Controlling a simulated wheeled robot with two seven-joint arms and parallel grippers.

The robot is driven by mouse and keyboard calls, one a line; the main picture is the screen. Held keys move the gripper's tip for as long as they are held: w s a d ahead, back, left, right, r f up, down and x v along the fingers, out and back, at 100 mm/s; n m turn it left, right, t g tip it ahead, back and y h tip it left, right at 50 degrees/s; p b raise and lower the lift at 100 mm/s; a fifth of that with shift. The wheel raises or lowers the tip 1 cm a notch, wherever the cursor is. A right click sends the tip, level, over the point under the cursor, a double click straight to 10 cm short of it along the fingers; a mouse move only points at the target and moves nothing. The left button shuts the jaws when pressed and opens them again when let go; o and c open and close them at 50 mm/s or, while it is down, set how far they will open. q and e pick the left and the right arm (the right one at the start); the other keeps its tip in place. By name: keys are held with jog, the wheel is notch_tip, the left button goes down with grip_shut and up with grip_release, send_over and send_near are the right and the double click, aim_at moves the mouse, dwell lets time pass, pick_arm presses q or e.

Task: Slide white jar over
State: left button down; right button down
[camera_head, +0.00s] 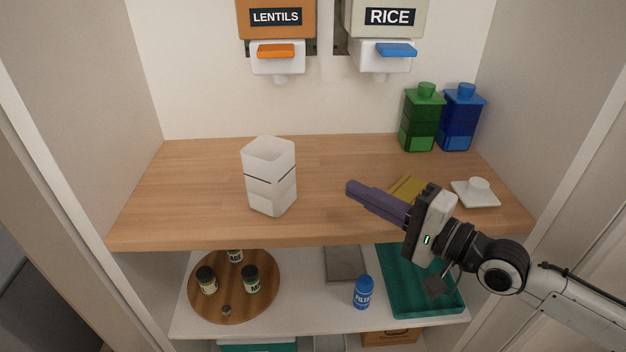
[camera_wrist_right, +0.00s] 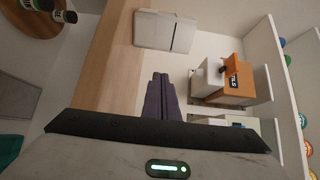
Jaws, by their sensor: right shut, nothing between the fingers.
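The white jar (camera_head: 268,188) is a tall, square, open-topped container with a dark line around it. It stands upright on the wooden shelf, left of the middle. It also shows in the right wrist view (camera_wrist_right: 165,31), ahead of the fingers. My right gripper (camera_head: 354,187) reaches in from the right above the shelf, its purple fingers shut and empty. The fingertips point left towards the jar, with a clear gap between. In the right wrist view the closed fingers (camera_wrist_right: 161,77) also stop short of the jar. My left gripper is in neither view.
Lentils (camera_head: 278,20) and rice (camera_head: 386,20) dispensers hang on the back wall. Green (camera_head: 420,122) and blue (camera_head: 460,120) containers stand back right. A white lid (camera_head: 477,192) and a yellow item (camera_head: 407,187) lie near my right arm. The shelf left of the jar is clear.

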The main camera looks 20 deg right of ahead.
aim_at(297, 173)
jog(key=x, duration=0.5)
jog(key=shift+w+a+r, duration=0.15)
jog(key=shift+w+a, duration=0.05)
jog(key=shift+w, duration=0.05)
jog(key=a, duration=0.1)
jog(key=w+a+p, duration=0.1)
jog(key=a, duration=0.1)
jog(key=shift+w+a, duration=0.2)
jog(key=shift+a, duration=0.4)
